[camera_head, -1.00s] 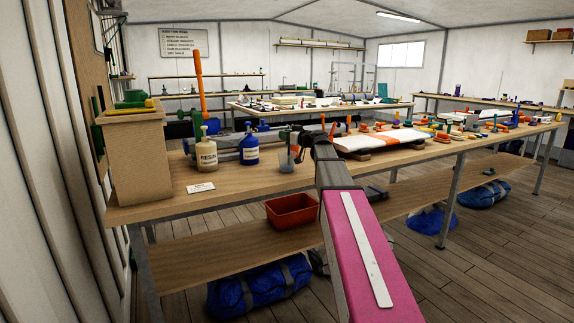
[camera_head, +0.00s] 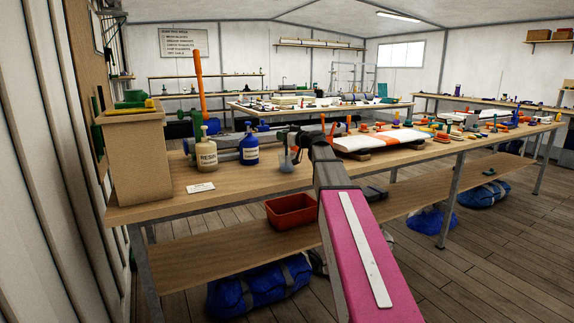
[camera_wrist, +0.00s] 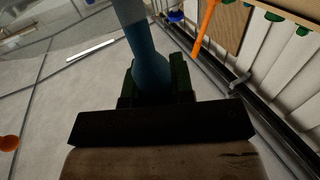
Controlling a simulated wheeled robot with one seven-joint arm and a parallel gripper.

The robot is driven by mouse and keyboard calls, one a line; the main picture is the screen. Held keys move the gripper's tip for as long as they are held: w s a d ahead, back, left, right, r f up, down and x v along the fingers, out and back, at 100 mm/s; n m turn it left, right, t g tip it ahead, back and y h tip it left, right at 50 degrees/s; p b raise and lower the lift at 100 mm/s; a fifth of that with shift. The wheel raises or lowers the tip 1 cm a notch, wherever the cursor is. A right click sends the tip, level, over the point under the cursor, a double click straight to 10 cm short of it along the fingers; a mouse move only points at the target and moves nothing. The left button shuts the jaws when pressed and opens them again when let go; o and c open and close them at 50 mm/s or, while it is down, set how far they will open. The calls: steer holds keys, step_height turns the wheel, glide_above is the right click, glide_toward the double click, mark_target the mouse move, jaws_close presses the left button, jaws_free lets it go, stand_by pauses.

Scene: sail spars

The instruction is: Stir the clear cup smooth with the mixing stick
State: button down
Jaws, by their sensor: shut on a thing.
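The clear cup (camera_head: 286,165) stands on the bench in the head view, with greyish contents low inside. My gripper (camera_head: 291,143) is directly over it and hides its upper part. In the wrist view my gripper (camera_wrist: 153,90) is shut on a smooth blue-grey shaft (camera_wrist: 148,55), which appears to be the mixing stick. The shaft runs upward in that picture. I cannot tell its tip or how deep it sits in the cup. A pale translucent surface (camera_wrist: 75,35) at the upper left may be the cup wall.
The cream resin bottle (camera_head: 207,155) and blue bottle (camera_head: 249,150) stand left of the cup. A white label card (camera_head: 200,188) lies in front. A white and orange panel (camera_head: 365,143) lies to the right. A wooden box (camera_head: 137,160) stands at the bench's left end.

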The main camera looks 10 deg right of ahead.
steer(key=shift+w+d, duration=0.3)
steer(key=shift+w, duration=0.5)
